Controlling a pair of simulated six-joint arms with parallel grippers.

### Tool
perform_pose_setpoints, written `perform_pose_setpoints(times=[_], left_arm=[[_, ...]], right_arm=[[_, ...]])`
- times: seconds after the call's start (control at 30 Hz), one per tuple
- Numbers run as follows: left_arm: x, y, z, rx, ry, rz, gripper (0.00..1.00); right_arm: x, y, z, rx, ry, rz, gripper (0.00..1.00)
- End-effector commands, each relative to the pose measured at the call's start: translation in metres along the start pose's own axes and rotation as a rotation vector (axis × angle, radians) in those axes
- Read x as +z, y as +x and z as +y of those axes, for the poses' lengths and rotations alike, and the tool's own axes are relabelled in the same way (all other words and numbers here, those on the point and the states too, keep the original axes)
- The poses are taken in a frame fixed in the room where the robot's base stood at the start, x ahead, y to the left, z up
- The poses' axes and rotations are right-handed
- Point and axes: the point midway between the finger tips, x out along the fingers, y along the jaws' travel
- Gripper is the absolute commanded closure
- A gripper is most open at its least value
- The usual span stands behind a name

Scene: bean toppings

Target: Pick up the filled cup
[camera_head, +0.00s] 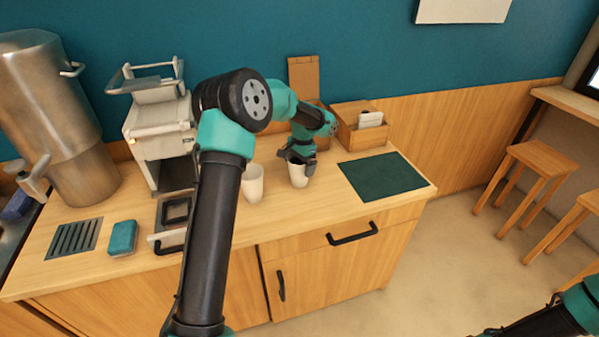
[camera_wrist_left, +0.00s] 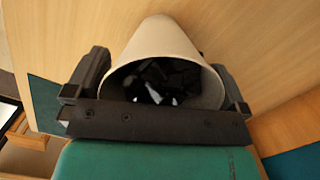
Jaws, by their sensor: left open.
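Two white cups stand on the wooden counter. One cup (camera_head: 298,178) is under my left gripper (camera_head: 298,162), and the other cup (camera_head: 253,184) stands just to its left. In the left wrist view the cup (camera_wrist_left: 165,48) shows dark pieces with some white glints inside it. My left gripper is open, with one finger on each side of this cup near its rim. I cannot tell whether the fingers touch it. The inside of the other cup cannot be made out. Part of my right arm shows at the lower right corner, with its gripper out of clear view.
A dark green mat (camera_head: 382,176) lies to the right of the cups. A wooden box (camera_head: 358,127) stands behind. A grey-white machine (camera_head: 160,130), a metal dispenser (camera_head: 62,120) and a blue sponge (camera_head: 122,237) are to the left. The counter's front edge is close.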

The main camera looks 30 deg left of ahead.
Motion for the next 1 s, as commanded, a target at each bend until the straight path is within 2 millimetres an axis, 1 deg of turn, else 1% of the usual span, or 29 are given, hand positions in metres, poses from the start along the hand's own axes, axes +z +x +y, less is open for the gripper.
perform_pose_setpoints(times=[0.27, 0.37, 0.73, 0.77, 1.0], left_arm=[[0.0, -0.0002, 0.0, 0.0, 0.0, 0.0, 0.0], [0.0, -0.0002, 0.0, 0.0, 0.0, 0.0, 0.08], [0.0, -0.0002, 0.0, 0.0, 0.0, 0.0, 0.43], [-0.0001, -0.0008, -0.0002, 0.0, 0.0, 0.001, 0.45], [-0.0001, -0.0012, -0.0002, 0.0, 0.0, 0.001, 0.45]], right_arm=[[0.0, 0.0, 0.0, 0.0, 0.0, 0.0, 0.57], [0.0, 0.0, 0.0, 0.0, 0.0, 0.0, 0.57], [0.0, 0.0, 0.0, 0.0, 0.0, 0.0, 0.57], [0.0, 0.0, 0.0, 0.0, 0.0, 0.0, 0.57], [0.0, 0.0, 0.0, 0.0, 0.0, 0.0, 0.57]])
